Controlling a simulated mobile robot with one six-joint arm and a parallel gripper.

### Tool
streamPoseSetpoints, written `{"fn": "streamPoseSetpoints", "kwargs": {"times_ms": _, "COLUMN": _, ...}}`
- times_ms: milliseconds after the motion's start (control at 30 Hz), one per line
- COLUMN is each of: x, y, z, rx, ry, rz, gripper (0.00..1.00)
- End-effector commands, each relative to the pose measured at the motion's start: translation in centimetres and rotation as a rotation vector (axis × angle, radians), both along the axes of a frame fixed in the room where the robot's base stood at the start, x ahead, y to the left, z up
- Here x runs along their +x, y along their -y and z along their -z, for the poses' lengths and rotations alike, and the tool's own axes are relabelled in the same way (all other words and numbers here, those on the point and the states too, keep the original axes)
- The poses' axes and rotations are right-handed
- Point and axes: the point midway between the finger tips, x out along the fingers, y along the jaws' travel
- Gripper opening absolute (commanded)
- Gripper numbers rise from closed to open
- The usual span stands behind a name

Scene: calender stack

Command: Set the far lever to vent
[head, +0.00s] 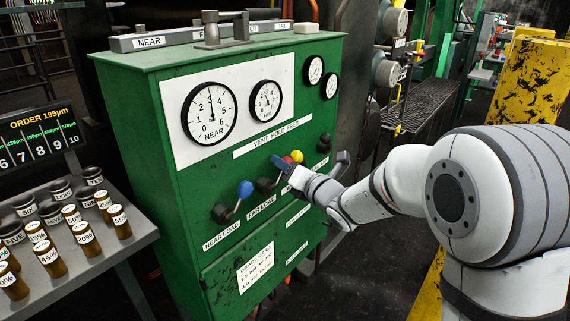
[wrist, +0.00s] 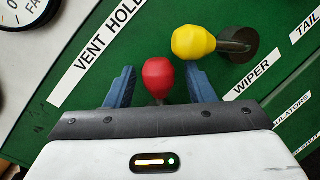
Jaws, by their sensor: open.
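The far lever has a red knob (wrist: 158,78). In the head view its red knob (head: 286,163) shows beside my gripper, above the FAR LOAD label (head: 262,206), leaning up and right from its dark pivot. My gripper (head: 289,172) is at the green panel. In the wrist view its two blue fingers (wrist: 161,87) are apart, one on each side of the red knob, with visible gaps. A VENT HOLD FEED strip (head: 272,138) runs above the levers. The far gauge (head: 266,100) has a dark needle. My fingers partly hide the lever in the head view.
The yellow wiper knob (wrist: 193,42) is close to the right finger. The blue near-lever knob (head: 245,188) is left of my gripper; a black knob (head: 323,147) is to the right. A rack of labelled bottles (head: 75,225) stands at the left.

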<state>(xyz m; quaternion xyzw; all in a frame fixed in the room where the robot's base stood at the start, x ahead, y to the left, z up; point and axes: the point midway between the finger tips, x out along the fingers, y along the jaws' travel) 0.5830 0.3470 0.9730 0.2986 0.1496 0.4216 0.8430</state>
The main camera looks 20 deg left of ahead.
Motion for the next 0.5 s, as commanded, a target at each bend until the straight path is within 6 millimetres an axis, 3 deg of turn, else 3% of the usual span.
{"fn": "streamPoseSetpoints", "kwargs": {"times_ms": 333, "x": 0.46, "y": -0.52, "z": -0.01, "rx": 0.001, "ry": -0.001, "rz": 0.001, "gripper": 0.49}}
{"fn": "streamPoseSetpoints", "kwargs": {"times_ms": 500, "x": 0.47, "y": -0.49, "z": -0.01, "rx": 0.001, "ry": -0.001, "rz": 0.001, "gripper": 0.37}}
